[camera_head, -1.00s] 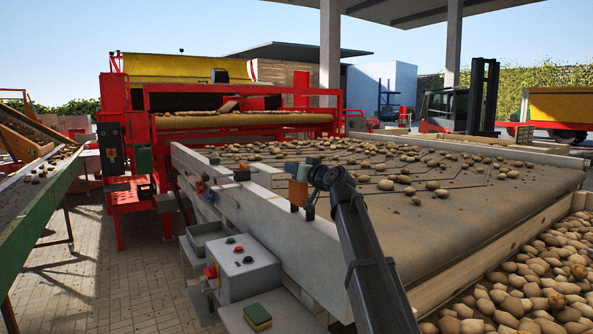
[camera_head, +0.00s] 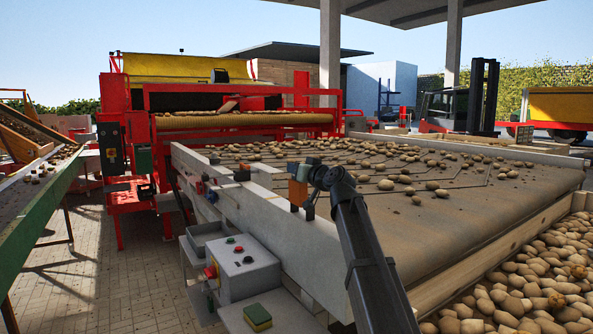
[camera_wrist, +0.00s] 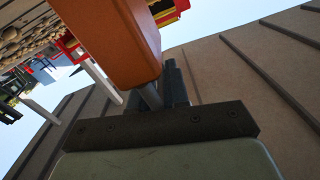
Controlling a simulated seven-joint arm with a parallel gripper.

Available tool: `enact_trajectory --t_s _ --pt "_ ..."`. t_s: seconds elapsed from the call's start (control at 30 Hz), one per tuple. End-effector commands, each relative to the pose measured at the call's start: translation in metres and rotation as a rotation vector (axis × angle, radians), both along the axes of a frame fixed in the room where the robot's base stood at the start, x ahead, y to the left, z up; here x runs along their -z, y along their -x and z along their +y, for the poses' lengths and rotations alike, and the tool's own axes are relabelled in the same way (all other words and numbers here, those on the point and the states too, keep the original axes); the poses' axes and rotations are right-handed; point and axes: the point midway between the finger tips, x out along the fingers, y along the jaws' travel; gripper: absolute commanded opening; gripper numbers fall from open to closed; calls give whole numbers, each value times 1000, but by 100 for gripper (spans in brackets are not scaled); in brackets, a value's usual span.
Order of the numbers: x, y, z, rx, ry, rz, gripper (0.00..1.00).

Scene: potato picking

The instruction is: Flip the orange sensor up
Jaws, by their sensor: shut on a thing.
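The orange sensor (camera_head: 297,193) is a small block at the near side wall of the potato conveyor. In the wrist view, the orange sensor (camera_wrist: 112,42) is large and close, with rounded edges, at the top left of centre. My gripper (camera_head: 304,172) is at the sensor, shut on it. In the wrist view my gripper (camera_wrist: 176,84) shows dark fingers just below and right of the orange block. The exact contact is hidden behind the block and is too small to make out in the head view.
The conveyor (camera_head: 470,235) carries scattered potatoes behind the sensor. A grey control box (camera_head: 243,267) with buttons stands at the front left, with a green-and-yellow sponge-like block (camera_head: 257,317) below it. A wooden-sided bin of potatoes (camera_head: 520,280) is at the right.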

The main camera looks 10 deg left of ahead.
Motion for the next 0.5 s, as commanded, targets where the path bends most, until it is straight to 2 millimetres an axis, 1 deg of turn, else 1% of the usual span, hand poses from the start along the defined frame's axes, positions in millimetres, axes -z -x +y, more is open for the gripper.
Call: enact_trajectory --t_s 0.27,0.5 --pt "2 6 5 0 46 -46 0" --pt "7 20 19 -3 164 -165 0"
